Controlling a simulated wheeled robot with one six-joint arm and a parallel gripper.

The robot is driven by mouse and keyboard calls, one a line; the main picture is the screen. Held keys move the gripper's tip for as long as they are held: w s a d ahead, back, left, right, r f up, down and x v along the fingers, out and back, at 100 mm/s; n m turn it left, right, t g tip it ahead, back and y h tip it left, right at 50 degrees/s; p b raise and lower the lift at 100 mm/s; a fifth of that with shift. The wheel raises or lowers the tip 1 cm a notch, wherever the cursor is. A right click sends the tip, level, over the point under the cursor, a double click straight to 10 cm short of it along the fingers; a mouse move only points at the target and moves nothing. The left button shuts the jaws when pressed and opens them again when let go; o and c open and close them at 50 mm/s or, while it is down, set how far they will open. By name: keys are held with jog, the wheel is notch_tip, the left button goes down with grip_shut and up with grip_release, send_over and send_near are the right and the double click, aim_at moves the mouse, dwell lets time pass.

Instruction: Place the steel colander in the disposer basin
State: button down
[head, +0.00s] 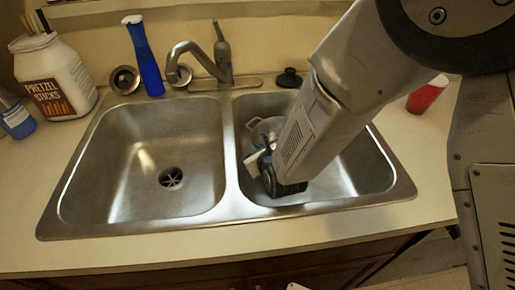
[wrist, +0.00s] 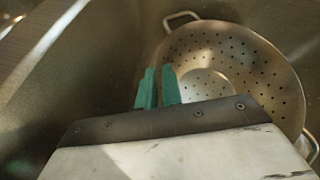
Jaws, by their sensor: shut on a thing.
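The steel colander (head: 262,124) is in the right basin (head: 350,172), partly hidden behind my arm in the head view. In the wrist view the colander (wrist: 245,62) shows its perforated bowl, with a loop handle at the top and another at the lower right. My gripper (wrist: 158,76) has teal fingers close together at the colander's left rim, shut on it. In the head view my gripper (head: 269,138) reaches down into the right basin. The left basin (head: 120,185) is empty and has a dark drain with star-shaped flaps (head: 171,178). The right basin's drain is hidden.
A divider (head: 230,165) separates the basins. The faucet (head: 190,60) stands behind them, its spout over the left basin's back edge. A blue bottle (head: 145,62), pretzel jar (head: 55,75), blue container (head: 17,120), black stopper (head: 289,77) and red cup (head: 427,95) stand on the counter.

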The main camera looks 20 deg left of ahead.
jog(key=c, duration=1.6)
grip_release()
jog(key=shift+o, duration=0.2)
jog(key=v, duration=1.2)
jog(key=w+d+r+n+g+h, duration=0.25)
jog(key=d+r+n, duration=0.4)
jog(key=d, duration=0.55)
jog(key=w+d+r+n+g+h, duration=0.1)
jog(key=d+r+n+h, duration=0.2)
jog(key=d+r+n, duration=0.65)
jog(key=s+d+r+n+g+h, duration=0.3)
jog(key=s+d+n, duration=0.5)
jog(key=s+d, duration=0.9)
jog(key=d+g, duration=0.1)
jog(key=d, duration=0.2)
jog(key=shift+d, duration=0.35)
